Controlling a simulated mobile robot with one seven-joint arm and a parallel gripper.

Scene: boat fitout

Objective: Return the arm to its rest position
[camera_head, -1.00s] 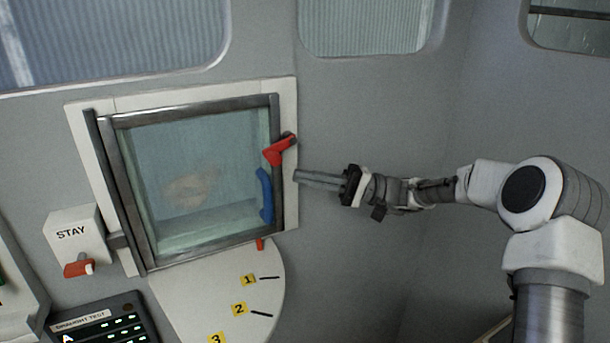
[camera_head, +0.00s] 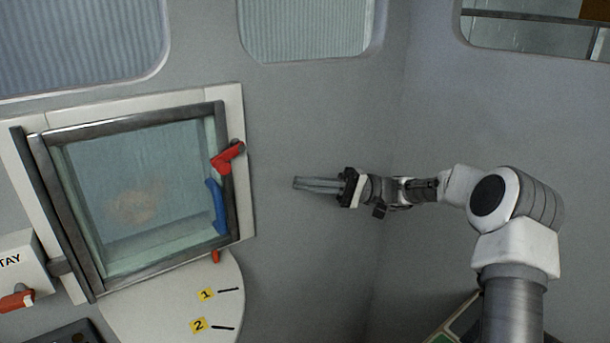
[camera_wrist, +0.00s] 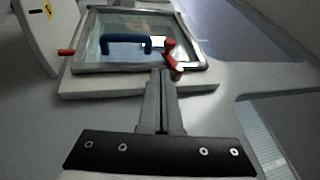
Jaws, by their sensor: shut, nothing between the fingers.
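My gripper (camera_head: 296,184) is shut and empty. My arm reaches left from my own column at the right of the head view, with the gripper to the right of a small framed window and apart from it. The window (camera_head: 133,120) looks closed in its frame and carries a red lever (camera_head: 228,158) and a blue handle (camera_head: 217,207) on its right side. In the wrist view my gripper (camera_wrist: 166,72) points toward the window, with the blue handle (camera_wrist: 122,44) and red lever (camera_wrist: 172,57) beyond the fingertips.
A pale quadrant plate (camera_head: 170,300) with numbered yellow labels juts out below the window. A white box (camera_head: 18,266) with a red lever stands at the left. Larger windows (camera_head: 305,28) sit above. The grey wall around my gripper is clear.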

